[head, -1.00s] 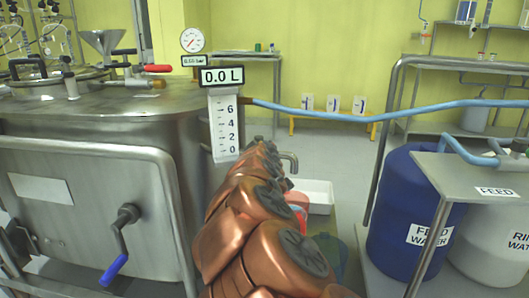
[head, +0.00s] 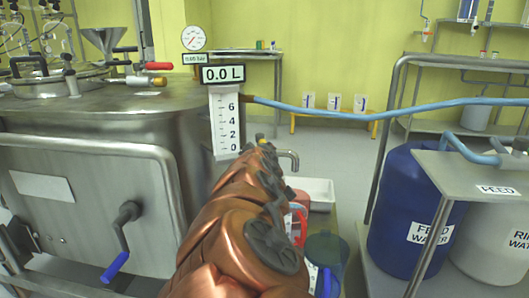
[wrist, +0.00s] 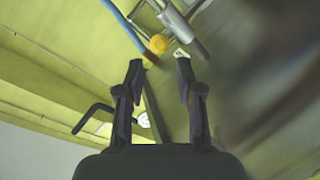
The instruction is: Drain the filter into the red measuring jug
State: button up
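The steel filter vessel (head: 90,215) fills the left of the head view; its display reads 0.0 L. A bent metal spout (head: 291,158) sticks out at its right side, with a small yellow part (head: 260,138) beside it. The red measuring jug (head: 299,222) stands below the spout, partly hidden by my arm. In the wrist view my gripper (wrist: 160,64) is open and empty. A yellow knob (wrist: 159,44) on a metal fitting shows just beyond the fingertips, apart from them. My arm hides the gripper in the head view.
A white tray (head: 318,190) lies behind the jugs. A blue hose (head: 370,115) runs across to the right. A steel stand with a blue feed water drum (head: 402,215) is on the right. A crank with a blue handle (head: 115,266) juts from the vessel's front.

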jog(key=shift+v, duration=1.65)
